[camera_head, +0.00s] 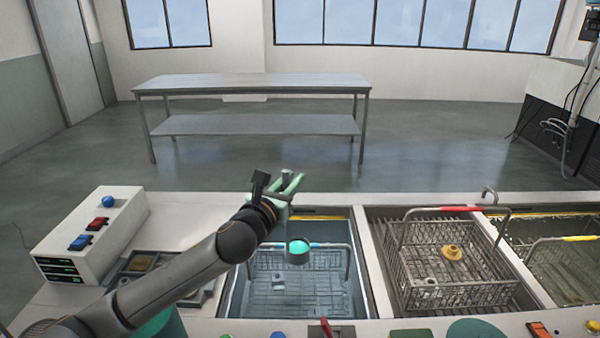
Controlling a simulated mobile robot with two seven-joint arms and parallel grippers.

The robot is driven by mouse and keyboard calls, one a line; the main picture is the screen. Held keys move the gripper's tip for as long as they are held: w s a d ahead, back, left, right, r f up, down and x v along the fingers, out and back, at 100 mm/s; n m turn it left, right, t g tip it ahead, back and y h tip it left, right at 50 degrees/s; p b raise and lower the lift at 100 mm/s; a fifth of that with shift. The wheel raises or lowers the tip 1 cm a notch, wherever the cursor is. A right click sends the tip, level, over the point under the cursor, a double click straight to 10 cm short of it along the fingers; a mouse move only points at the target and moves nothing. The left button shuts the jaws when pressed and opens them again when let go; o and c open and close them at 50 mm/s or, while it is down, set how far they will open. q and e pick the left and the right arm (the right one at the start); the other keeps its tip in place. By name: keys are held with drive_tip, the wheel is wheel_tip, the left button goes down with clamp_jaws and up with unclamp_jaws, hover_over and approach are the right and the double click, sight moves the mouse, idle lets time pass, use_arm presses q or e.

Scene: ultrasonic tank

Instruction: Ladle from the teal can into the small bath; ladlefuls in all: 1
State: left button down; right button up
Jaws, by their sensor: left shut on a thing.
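My left gripper (275,190) is over the back edge of the left tank (233,300), shut on the green handle (289,184) of a ladle. The ladle's cup (298,257) hangs over this tank, with a bright teal surface showing at its top. Its full depth and how level it is are hard to tell. A teal round body (168,326), which looks like the teal can, shows at the bottom left, partly hidden by my left arm. I cannot tell for certain which tank is the small bath. My right gripper is not in view.
A wire basket with a blue-marked handle (318,245) sits in the left tank. A red-handled basket (445,285) is in the middle, a yellow-handled one (562,262) at right. A control box (95,235) stands at left. Small items line the front edge.

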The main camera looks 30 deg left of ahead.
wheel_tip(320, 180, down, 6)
drive_tip(key=b, duration=0.6)
use_arm(q)
drive_tip(key=w+d+f+m+p, duration=0.2)
drive_tip(key=d+f+m+p, duration=0.1)
drive_tip(key=d+f+m, duration=1.25)
drive_tip(key=d+f+m+p, duration=0.2)
drive_tip(key=d+f+m, duration=0.1)
drive_tip(key=f, duration=0.5)
drive_tip(key=shift+w+d+f+m, duration=0.15)
drive_tip(key=shift+m, duration=0.6)
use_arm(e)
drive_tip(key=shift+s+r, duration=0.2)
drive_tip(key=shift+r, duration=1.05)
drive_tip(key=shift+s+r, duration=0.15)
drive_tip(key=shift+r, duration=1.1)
